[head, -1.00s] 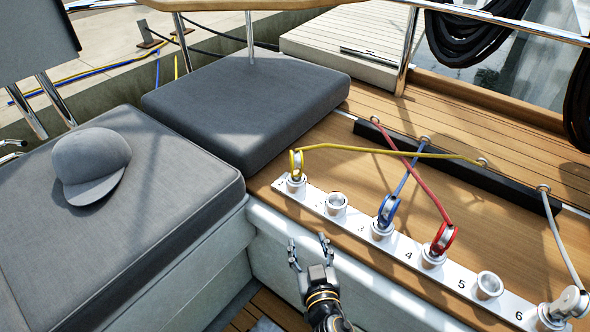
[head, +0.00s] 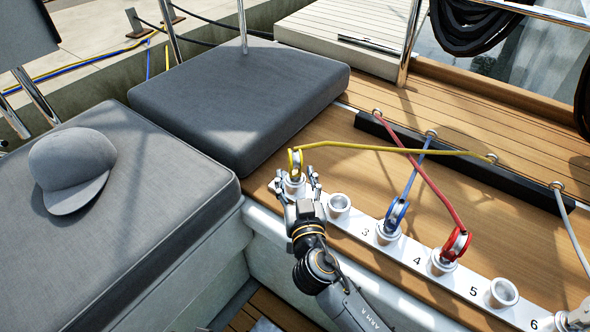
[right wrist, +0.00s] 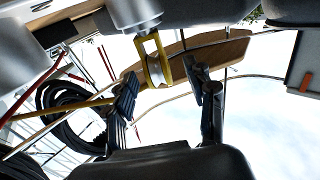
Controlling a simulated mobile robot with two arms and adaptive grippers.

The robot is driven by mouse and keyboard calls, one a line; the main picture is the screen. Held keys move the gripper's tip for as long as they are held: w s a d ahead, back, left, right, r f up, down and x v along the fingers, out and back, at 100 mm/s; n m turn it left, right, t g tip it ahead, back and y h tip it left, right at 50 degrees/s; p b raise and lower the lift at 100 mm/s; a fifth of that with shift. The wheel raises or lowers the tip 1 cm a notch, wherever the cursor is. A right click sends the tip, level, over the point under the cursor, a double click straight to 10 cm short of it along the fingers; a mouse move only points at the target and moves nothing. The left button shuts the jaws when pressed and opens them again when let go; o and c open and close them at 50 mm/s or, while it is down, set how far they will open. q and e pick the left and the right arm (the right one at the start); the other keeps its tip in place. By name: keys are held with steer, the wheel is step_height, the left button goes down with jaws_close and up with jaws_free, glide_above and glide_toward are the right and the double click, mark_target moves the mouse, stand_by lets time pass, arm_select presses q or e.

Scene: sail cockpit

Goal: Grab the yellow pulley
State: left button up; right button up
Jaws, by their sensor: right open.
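The yellow pulley (head: 295,162) stands upright in the holder at the far left end of the white numbered strip (head: 420,262), with a yellow rope running from it to the right. My right gripper (head: 298,186) is open just in front of this holder, with its fingertips to either side of it and near the pulley. In the right wrist view, the yellow pulley (right wrist: 153,60) shows between and slightly beyond the two open fingers (right wrist: 167,85). I cannot tell whether a finger touches it. My left gripper is not in view.
A blue pulley (head: 396,214) and a red pulley (head: 456,244) stand in holders farther right. Empty holders (head: 339,204) and (head: 503,292) lie between and beyond them. Ropes cross above the wooden deck. Grey cushions (head: 235,105) and a grey cap (head: 72,170) are at the left.

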mark_target(297, 168)
steer(key=shift+w+a+r, duration=0.1)
steer(key=shift+w, duration=1.25)
steer(key=shift+w+a+r, duration=0.1)
steer(key=shift+w, duration=1.2)
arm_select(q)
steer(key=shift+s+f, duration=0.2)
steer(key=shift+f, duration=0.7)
arm_select(e)
jaws_close()
